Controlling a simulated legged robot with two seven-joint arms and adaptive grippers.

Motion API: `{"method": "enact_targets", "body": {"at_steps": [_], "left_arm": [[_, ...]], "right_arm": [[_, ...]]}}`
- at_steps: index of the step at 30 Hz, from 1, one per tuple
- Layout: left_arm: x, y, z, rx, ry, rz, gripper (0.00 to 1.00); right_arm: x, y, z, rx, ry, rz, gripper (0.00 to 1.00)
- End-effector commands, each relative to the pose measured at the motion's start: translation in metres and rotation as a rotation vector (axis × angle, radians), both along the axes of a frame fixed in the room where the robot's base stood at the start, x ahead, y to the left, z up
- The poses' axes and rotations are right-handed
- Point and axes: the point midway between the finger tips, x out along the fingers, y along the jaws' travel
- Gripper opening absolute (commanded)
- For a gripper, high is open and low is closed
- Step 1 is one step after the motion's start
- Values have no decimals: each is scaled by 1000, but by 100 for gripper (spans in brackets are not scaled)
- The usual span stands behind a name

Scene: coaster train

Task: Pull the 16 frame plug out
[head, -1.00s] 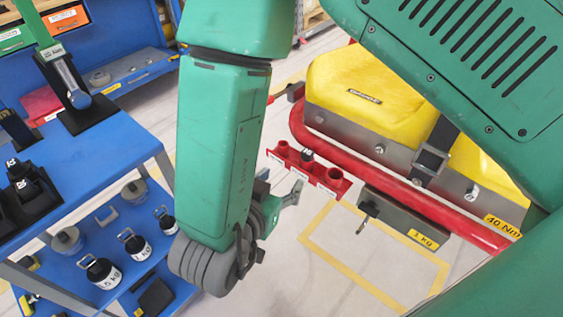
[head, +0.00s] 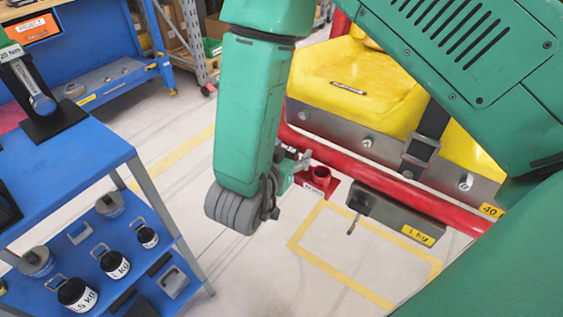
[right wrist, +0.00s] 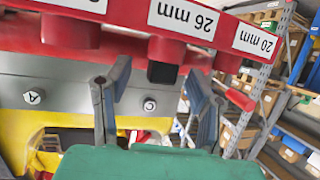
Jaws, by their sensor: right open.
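My right gripper (head: 298,160) is open beside the red holder (head: 328,185) on the front of the yellow seat unit, partly hiding that holder. In the right wrist view its two fingers (right wrist: 157,88) stand apart. The red holder (right wrist: 120,35) appears upside down there, with labels 26 mm and 20 mm. A black square-ended piece (right wrist: 162,72) protrudes from the holder's middle position and appears between the fingers; I cannot tell contact. One red cup (head: 320,173) of the holder shows in the head view. No label reading 16 is legible. My left gripper is out of view.
A red bar (head: 400,190) runs along the yellow unit (head: 350,85). A grey block marked 1 kg (head: 397,215) hangs beside the holder. A blue cart (head: 75,170) with weights stands left. Marked floor is clear between them.

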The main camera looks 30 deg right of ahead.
Motion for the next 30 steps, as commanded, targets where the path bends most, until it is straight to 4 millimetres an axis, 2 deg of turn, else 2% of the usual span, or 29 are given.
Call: {"method": "enact_targets", "body": {"at_steps": [5,13,14,15,17,18,20,21,22,23,30], "left_arm": [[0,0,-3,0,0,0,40],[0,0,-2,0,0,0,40],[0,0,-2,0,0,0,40],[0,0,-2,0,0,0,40],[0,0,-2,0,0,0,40],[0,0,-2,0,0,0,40],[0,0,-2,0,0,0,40],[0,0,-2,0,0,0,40],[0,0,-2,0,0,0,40],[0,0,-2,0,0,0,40],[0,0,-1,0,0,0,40]], "right_arm": [[5,-8,-4,0,0,1,48],[6,-10,-4,1,0,1,48],[6,-10,-4,1,0,1,41],[6,-10,-4,1,0,1,27],[6,-10,-4,1,0,1,6],[6,-10,-4,1,0,1,0],[6,-9,-4,1,1,1,0],[6,-9,-4,1,1,1,16],[6,-9,-4,1,1,1,5],[6,-9,-4,1,1,1,0],[6,-9,-2,2,1,3,0]]}}
